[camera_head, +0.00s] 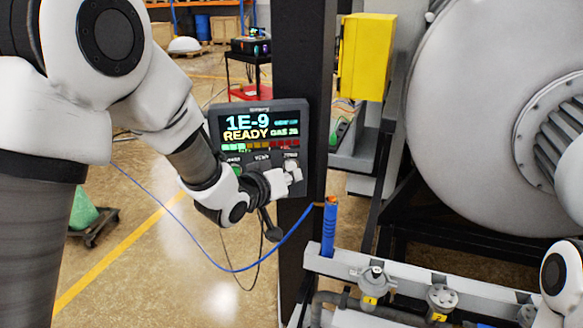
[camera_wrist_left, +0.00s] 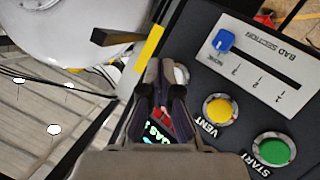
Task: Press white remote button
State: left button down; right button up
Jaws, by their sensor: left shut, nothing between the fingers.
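The control panel (camera_head: 262,110) is a dark box with a lit screen reading "1E-9 READY". My left gripper (camera_head: 290,176) is at the panel's lower right and covers part of its controls. In the left wrist view the shut, empty fingers (camera_wrist_left: 165,66) point over the panel face. A pale round button (camera_wrist_left: 182,74) shows just right of the fingertips, partly hidden by them. I cannot tell whether the fingers touch it. A yellow VENT button (camera_wrist_left: 220,109) and a green START button (camera_wrist_left: 273,150) lie to its right. My right gripper is out of view.
A blue slider knob (camera_wrist_left: 223,40) sits on a light plate on the panel. A dark post (camera_head: 303,60) stands behind the panel. A blue cable (camera_head: 272,257) hangs below it. A yellow box (camera_head: 367,57) and a large grey cylinder (camera_head: 470,120) stand to the right.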

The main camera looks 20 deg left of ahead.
pick_arm(q)
jog(key=shift+w+a, duration=0.2)
jog(key=shift+w, duration=0.1)
jog(key=shift+w+a, duration=0.15)
jog(key=shift+w, duration=0.2)
dwell(0.8)
jog(key=shift+s, duration=0.15)
jog(key=shift+s+d, duration=0.4)
jog(key=shift+s, duration=0.2)
jog(key=s, duration=0.1)
jog(key=s+d, duration=0.1)
jog(key=s, duration=0.1)
jog(key=s+d, duration=0.1)
jog(key=shift+s+d, duration=0.15)
jog(key=shift+s, duration=0.05)
dwell(0.5)
